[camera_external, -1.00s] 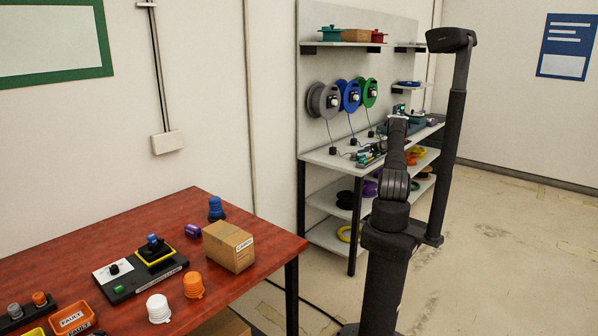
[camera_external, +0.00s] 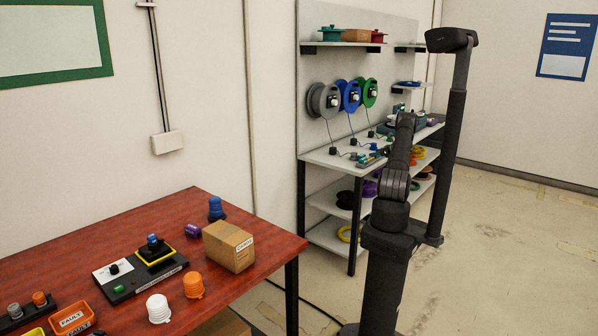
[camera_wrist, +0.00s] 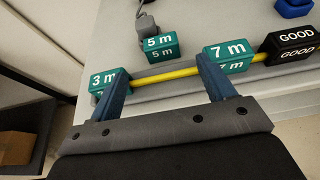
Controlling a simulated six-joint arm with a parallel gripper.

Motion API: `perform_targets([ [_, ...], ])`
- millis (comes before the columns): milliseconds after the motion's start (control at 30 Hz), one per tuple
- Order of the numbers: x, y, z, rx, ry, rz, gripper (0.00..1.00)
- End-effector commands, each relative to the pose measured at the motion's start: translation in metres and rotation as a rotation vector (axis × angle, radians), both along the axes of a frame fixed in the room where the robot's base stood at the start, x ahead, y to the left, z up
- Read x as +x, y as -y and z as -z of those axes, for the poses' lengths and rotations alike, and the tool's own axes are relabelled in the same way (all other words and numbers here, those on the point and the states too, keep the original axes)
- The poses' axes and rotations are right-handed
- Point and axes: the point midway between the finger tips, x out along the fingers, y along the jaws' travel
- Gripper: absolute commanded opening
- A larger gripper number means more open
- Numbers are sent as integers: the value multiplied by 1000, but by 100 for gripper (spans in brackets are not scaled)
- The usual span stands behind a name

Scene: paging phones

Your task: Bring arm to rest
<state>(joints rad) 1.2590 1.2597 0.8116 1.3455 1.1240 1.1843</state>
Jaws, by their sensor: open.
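My gripper (camera_wrist: 165,88) shows in the wrist view with its two blue fingers spread wide and nothing held between them. It is over the front edge of the grey bench, where a yellow strip (camera_wrist: 180,73) runs between the fingers. A green "3 m" block (camera_wrist: 104,80) is by the left fingertip and a green "7 m" block (camera_wrist: 229,54) is by the right one; I cannot tell if they touch. In the external view my arm is raised in front of the bench, and the gripper itself is hidden behind it.
A green "5 m" block (camera_wrist: 161,46) and a black "GOOD" block (camera_wrist: 290,42) are on the bench. Grey, blue and green reels (camera_external: 349,96) hang on the back panel (camera_external: 400,68). A red table (camera_external: 90,245) with a cardboard box (camera_external: 228,246) stands at left. The floor at right is clear.

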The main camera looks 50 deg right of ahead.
Motion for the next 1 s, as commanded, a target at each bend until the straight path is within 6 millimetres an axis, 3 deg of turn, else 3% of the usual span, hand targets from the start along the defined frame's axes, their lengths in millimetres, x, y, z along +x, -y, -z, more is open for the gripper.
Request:
perform_targets([
  [133,-29,1,-13,1,1,4,75],
  [700,81,-1,35,1,0,-3,75],
  [767,86,-1,41,2,-1,-1,75],
  [800,85,1,24,-4,2,-1,75],
  [967,85,0,-9,-3,2,0,75],
  [1000,76,2,-11,0,0,3,75],
])
